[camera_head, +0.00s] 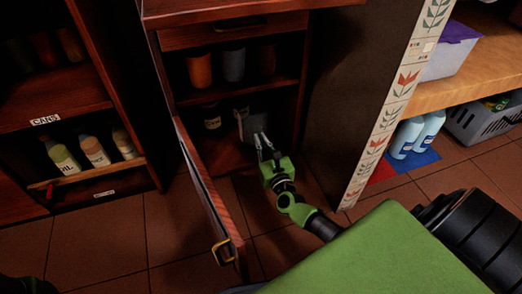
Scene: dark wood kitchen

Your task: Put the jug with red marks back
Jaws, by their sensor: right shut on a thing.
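My right gripper (263,147) reaches into the open cabinet, its fingers at the lower compartment. It is shut on a dim grey vessel (244,124), probably the jug; the picture is too dark to make out red marks on it. The held vessel is inside the lower compartment, just right of a pale container with a label (212,122). I cannot tell whether its base touches the compartment floor (215,154).
The cabinet door (212,190) stands open toward me, left of my right arm. An orange cup (199,70) and a grey cup (233,64) stand on the shelf above. Bottles (95,151) fill a rack at left. Blue bottles (405,137) stand at right.

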